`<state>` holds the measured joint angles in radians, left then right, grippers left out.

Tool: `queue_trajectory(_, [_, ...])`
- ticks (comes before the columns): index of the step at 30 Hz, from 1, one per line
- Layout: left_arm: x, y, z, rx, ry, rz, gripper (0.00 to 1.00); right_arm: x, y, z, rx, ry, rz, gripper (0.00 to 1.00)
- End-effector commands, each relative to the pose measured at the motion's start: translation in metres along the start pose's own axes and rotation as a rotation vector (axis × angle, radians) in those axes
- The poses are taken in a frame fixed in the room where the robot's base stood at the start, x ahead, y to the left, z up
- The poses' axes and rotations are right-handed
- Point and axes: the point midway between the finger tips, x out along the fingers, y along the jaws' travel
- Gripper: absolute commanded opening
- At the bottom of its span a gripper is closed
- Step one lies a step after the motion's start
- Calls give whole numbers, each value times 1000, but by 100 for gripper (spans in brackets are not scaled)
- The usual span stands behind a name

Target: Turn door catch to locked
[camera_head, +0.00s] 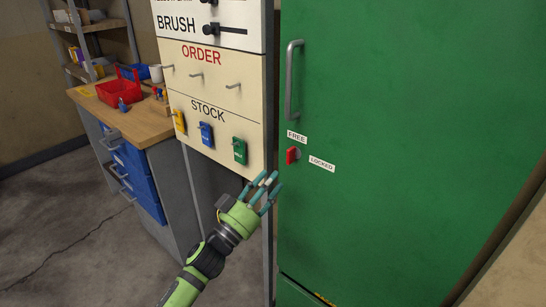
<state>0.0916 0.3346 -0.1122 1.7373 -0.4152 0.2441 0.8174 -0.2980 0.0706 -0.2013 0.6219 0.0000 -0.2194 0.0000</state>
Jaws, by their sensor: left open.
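The door catch (292,156) is a small red piece with a grey part at its right, on the tall green door (400,120). The FREE label (296,136) is just above it, and the LOCKED label (321,163) is to its right and slightly lower. The red piece lies at the left of the catch, not over the LOCKED label. My left gripper (268,191), green with teal fingers, is open and empty below and left of the catch, apart from it in the picture. My right gripper is out of view.
A grey vertical handle (293,80) is on the door above the catch. Left of it, a cream board (216,85) carries hooks and yellow, blue and green tags. A wooden-topped bench (143,122) with blue drawers and a shelf stand farther left. Floor (70,230) at left is clear.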

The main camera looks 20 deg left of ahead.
Motion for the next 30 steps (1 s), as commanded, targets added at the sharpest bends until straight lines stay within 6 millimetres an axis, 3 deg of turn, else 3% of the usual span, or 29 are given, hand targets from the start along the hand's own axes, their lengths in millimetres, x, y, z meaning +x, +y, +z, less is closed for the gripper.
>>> queue_trajectory(3, [11,2,-8,-1,15,7,41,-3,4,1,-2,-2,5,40])
queue_trajectory(15, [66,1,-7,0,11,5,41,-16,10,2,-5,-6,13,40])
queue_trajectory(26, [72,1,-5,0,9,5,41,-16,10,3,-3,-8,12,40])
queue_trajectory(29, [71,1,-5,0,9,5,5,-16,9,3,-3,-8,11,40])
queue_trajectory(30, [71,1,-5,0,10,5,0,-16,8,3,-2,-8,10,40])
